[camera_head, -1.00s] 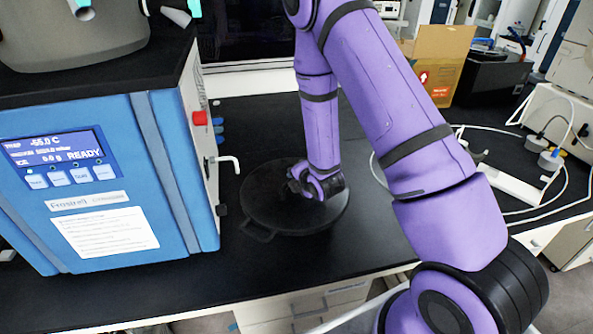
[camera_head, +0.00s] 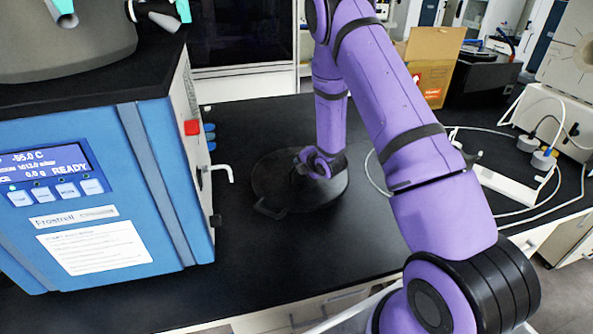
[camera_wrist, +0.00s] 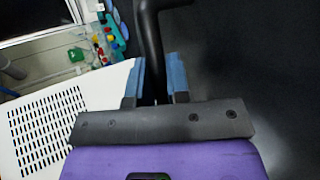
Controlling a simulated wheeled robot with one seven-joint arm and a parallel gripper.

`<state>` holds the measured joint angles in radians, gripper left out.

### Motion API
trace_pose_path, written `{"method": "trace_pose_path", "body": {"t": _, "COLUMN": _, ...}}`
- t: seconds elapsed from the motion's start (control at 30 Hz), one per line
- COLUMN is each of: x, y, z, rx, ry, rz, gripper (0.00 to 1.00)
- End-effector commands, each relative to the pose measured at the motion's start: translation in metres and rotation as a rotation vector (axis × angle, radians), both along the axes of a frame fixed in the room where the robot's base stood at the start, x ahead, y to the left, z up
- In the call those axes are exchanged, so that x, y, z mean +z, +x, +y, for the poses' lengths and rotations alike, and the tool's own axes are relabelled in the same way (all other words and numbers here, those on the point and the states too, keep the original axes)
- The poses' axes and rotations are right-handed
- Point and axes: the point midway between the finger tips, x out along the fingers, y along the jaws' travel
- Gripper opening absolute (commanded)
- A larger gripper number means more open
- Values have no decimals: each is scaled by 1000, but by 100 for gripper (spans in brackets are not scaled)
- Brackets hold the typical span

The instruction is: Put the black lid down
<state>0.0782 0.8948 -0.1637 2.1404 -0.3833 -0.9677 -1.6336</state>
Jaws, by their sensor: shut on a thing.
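The round black lid (camera_head: 272,186) is right of the blue freeze dryer, over the black bench top. It looks roughly level, with a tab at its front left edge. I cannot tell whether it touches the bench. My gripper (camera_head: 318,164) reaches down to the lid's upper side. In the wrist view, my gripper's blue-padded fingers (camera_wrist: 157,78) are shut on the lid's dark handle (camera_wrist: 150,35). The dark surface filling the right of that view seems to be the lid or bench. The arm and gripper hide part of the lid.
The blue freeze dryer (camera_head: 100,200), with a hooked white valve (camera_head: 222,172) on its right side, stands close left of the lid. White cables (camera_head: 462,212) and a white bracket (camera_head: 515,185) lie at right. A cardboard box (camera_head: 432,62) stands behind. Bare bench lies in front.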

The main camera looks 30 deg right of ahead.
Motion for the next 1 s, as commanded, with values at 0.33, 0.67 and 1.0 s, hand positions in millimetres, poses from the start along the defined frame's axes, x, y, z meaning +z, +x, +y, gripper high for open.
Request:
{"method": "trace_pose_path", "body": {"t": 0.33, "x": -1, "y": 16, "z": -15, "rx": 0, "ry": 0, "rz": -3, "gripper": 0}}
{"method": "trace_pose_path", "body": {"t": 0.67, "x": -32, "y": 20, "z": -19, "rx": 0, "ry": 0, "rz": -2, "gripper": 0}}
{"method": "trace_pose_path", "body": {"t": 1.0, "x": -38, "y": 19, "z": -18, "rx": 0, "ry": 0, "rz": 0, "gripper": 26}}
